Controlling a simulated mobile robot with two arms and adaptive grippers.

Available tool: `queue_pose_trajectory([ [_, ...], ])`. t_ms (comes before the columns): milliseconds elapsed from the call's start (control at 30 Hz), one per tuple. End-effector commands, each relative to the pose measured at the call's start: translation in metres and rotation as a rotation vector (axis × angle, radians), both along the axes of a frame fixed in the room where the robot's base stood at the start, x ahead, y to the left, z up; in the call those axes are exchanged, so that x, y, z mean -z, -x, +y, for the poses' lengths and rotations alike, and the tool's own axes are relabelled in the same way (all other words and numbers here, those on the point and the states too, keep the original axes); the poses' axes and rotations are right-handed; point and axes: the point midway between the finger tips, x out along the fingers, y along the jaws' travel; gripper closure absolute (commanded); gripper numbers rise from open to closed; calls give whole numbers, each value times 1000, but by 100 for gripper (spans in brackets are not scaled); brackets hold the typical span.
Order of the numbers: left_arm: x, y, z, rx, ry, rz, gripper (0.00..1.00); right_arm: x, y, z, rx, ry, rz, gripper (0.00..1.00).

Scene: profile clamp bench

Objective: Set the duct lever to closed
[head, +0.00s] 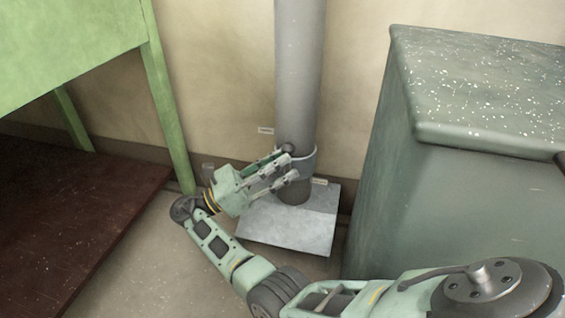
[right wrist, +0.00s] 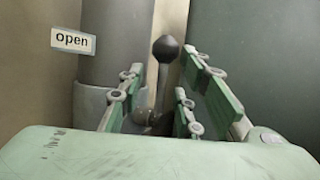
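The grey duct (head: 299,70) stands upright against the wall with a collar (head: 308,158) near its foot. The duct lever has a dark ball knob (head: 288,148) beside the collar. In the right wrist view the lever (right wrist: 165,50) stands up on a thin stem, with its base partly hidden by my fingers. A label reading "open" (right wrist: 73,40) is to its left. My right gripper (head: 287,165) is at the collar. In the right wrist view its fingers are spread, with the lever showing between them; contact cannot be told. My left gripper is not in view.
A pale plate (head: 290,232) lies under the duct. A green speckled cabinet (head: 480,90) stands close on the right. A green table (head: 70,40) stands at the left above a dark red floor panel (head: 70,220). Small labels (head: 265,130) near the duct are unreadable in the head view.

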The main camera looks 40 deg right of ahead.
Motion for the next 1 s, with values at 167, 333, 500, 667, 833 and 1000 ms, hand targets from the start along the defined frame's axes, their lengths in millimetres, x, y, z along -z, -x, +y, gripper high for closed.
queue_pose_trajectory([
  [167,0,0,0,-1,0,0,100,0,0,0,0,0,0,77],
  [333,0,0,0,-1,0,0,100,0,-1,0,-3,0,1,92],
  [500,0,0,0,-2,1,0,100,0,-2,-1,-5,-1,3,100],
  [667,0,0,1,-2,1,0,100,0,-2,-1,-5,-2,4,100],
  [833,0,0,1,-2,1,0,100,0,-2,-2,-3,-3,4,100],
  [1000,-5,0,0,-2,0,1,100,-3,-1,-9,-2,-13,-7,100],
])
